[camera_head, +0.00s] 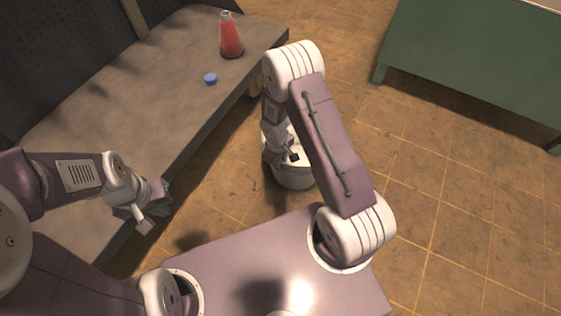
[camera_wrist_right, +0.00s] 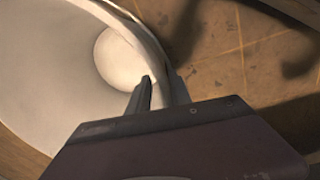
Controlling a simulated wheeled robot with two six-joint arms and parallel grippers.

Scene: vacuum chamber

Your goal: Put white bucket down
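The white bucket (camera_head: 293,178) is by the front of my base, beside the table, partly hidden by my right arm. In the right wrist view the bucket (camera_wrist_right: 45,75) fills the upper left, its pale inside and round bottom visible. My right gripper (camera_head: 284,157) is at its rim. In the wrist view my right gripper (camera_wrist_right: 160,90) has one finger inside and one outside the wall, closed on the rim. I cannot tell whether the bucket's base touches the floor. My left gripper (camera_head: 147,218) is empty near the table's front edge; its finger gap is unclear.
A grey table (camera_head: 120,95) runs along the left, carrying a flask of red liquid (camera_head: 231,38) and a small blue cap (camera_head: 210,79). A green cabinet (camera_head: 480,60) stands at the upper right. The tiled floor (camera_head: 440,190) on the right is clear.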

